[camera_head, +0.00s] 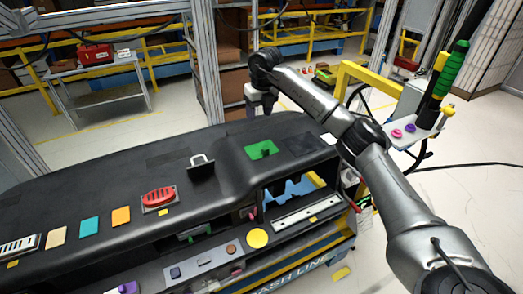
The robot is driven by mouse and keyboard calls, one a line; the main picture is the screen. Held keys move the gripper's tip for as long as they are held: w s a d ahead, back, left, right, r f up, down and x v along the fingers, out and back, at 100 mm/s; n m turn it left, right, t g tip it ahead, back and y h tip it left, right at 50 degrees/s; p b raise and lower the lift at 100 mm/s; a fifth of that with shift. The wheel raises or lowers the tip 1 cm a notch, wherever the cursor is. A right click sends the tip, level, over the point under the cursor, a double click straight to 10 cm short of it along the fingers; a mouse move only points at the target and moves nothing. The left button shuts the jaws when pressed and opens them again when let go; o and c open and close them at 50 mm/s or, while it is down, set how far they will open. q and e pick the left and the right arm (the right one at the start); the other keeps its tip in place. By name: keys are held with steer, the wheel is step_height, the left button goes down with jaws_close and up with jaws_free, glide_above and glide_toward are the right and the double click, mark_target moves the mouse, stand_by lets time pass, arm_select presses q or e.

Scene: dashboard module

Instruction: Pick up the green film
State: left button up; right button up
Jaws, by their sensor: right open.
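The green film (262,149) is a small flat bright-green piece lying on the upper right part of the black dashboard module (110,170). A small dark mark or notch shows near its middle. My right arm comes in from the lower right and reaches over the module's right end. My right gripper (258,110) points down at the module's back edge, above the film in the picture and apart from it. It is open and I see nothing in it. Its fingertips are small and dark. My left gripper is out of view.
On the module are a black bracket (201,166), a red vent-like part (159,198), and orange (121,216), teal (89,227) and beige (56,237) pieces. A yellow disc (257,238) is at the front. The dashboard surface around the film is clear.

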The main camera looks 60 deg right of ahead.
steer(key=s+g, duration=0.1)
steer(key=s, duration=0.1)
glide_toward(264, 144)
steer(key=shift+m+g, duration=0.3)
steer(key=shift+m, duration=0.1)
steer(key=s+a, duration=0.1)
steer(key=a+f, duration=0.1)
steer(key=a, duration=0.1)
steer(key=s+a+f, duration=0.1)
steer(key=shift+s+a+p, duration=0.3)
steer(key=shift+p, duration=0.05)
steer(key=f, duration=0.1)
steer(key=f+p, duration=0.1)
steer(key=f, duration=0.2)
steer(key=shift+w+d+f, duration=0.15)
steer(key=shift+w+d, duration=0.1)
steer(key=shift+d, duration=0.05)
steer(key=shift+f, duration=0.45)
steer(key=shift+c, duration=0.2)
steer(key=c, duration=0.6)
jaws_close()
